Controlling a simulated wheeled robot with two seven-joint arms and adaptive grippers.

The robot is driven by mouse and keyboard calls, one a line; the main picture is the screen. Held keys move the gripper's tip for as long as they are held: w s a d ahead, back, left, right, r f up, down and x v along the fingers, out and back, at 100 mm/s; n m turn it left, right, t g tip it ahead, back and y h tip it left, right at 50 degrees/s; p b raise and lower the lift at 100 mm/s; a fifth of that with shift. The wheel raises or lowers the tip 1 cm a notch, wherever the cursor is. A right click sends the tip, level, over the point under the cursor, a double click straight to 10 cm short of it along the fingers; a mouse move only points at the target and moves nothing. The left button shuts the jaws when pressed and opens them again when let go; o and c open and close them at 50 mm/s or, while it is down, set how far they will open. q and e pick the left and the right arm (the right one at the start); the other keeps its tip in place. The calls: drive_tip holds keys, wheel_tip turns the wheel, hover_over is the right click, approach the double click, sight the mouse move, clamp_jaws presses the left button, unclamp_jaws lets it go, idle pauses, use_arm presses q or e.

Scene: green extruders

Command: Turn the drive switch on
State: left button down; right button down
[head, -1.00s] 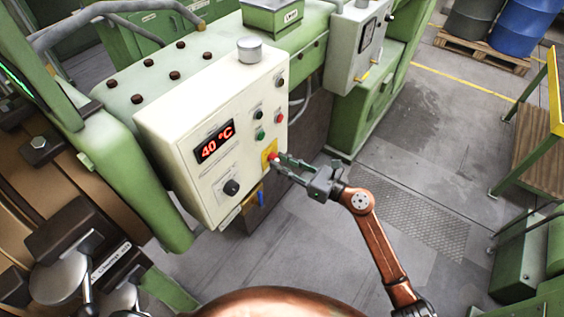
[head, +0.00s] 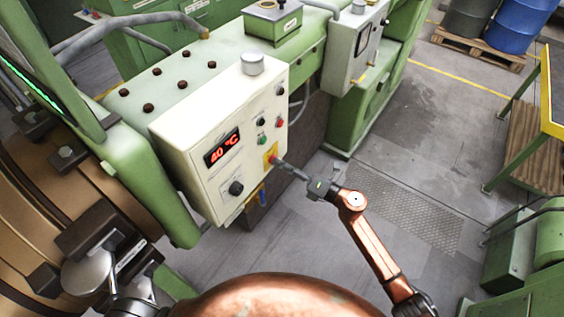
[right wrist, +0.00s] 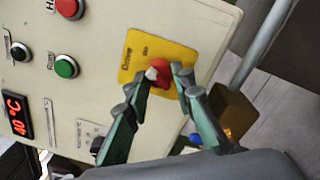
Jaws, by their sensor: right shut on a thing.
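The drive switch (right wrist: 160,72) is a red knob with a pale end on a yellow plate (right wrist: 136,48) marked "Drive". In the head view, the yellow plate (head: 267,158) sits low at the right edge of the cream control panel (head: 196,150). My right gripper (right wrist: 162,82) has its two green fingers on either side of the red knob and is shut on it. In the head view, my right gripper (head: 278,162) reaches the switch from the right, its fingers nearly edge-on and hiding part of it. My left gripper is not in view.
The panel also has a display (head: 222,147) reading 40 °C, a black knob (head: 236,187), and green and red buttons. The floor (head: 380,130) to the right is open.

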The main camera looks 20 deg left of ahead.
drive_tip(key=shift+m+p, duration=0.7)
drive_tip(key=shift+m, duration=0.5)
drive_tip(key=c, duration=1.7)
unclamp_jaws()
drive_tip(key=shift+o, duration=0.2)
drive_tip(key=v, duration=1.2)
drive_tip(key=shift+f, duration=0.15)
